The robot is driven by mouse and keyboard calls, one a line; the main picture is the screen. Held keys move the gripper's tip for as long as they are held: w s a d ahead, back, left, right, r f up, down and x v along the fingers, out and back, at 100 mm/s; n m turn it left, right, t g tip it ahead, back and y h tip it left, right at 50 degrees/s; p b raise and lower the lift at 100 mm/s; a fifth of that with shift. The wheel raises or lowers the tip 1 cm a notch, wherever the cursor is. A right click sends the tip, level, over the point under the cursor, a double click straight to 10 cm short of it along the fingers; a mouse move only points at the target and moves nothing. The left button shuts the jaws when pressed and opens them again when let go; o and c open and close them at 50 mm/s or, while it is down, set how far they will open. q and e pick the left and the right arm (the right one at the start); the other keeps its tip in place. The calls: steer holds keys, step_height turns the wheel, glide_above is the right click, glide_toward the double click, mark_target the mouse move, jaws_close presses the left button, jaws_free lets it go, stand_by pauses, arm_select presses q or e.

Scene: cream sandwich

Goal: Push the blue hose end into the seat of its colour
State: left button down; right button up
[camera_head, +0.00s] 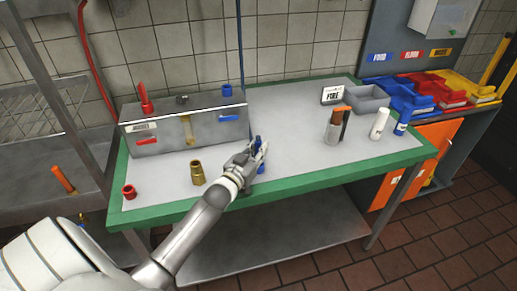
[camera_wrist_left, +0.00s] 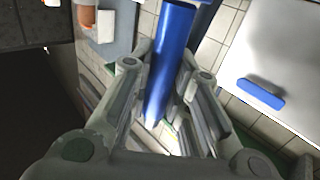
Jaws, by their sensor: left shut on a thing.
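My left gripper (camera_head: 262,148) is over the right-middle part of the workbench, shut on a blue hose end (camera_head: 257,142). In the left wrist view the hose end (camera_wrist_left: 172,60) is a blue cylinder between the two fingers. A grey metal box (camera_head: 170,135) stands at the back left of the bench. A blue seat (camera_head: 227,90) sits on its top right, behind and left of the gripper, apart from the hose end. A red piece (camera_head: 145,105) stands on its top left. My right gripper is not in view.
A brass fitting (camera_head: 197,174) and a red ring (camera_head: 129,192) stand on the bench left of my arm. The bench between gripper and cup is clear.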

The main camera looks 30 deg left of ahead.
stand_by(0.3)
arm_select(q)
steer(key=shift+f, duration=0.4)
stand_by(0.3)
steer(key=shift+r, duration=0.1)
steer(key=shift+r+p, duration=0.3)
steer(key=shift+p, duration=0.1)
stand_by(0.5)
steer(key=shift+d+p, duration=0.15)
steer(key=shift+p, duration=0.3)
stand_by(1.0)
steer(key=shift+f+b, duration=0.35)
steer(key=shift+f, duration=0.05)
steer(key=shift+r, duration=0.1)
stand_by(0.3)
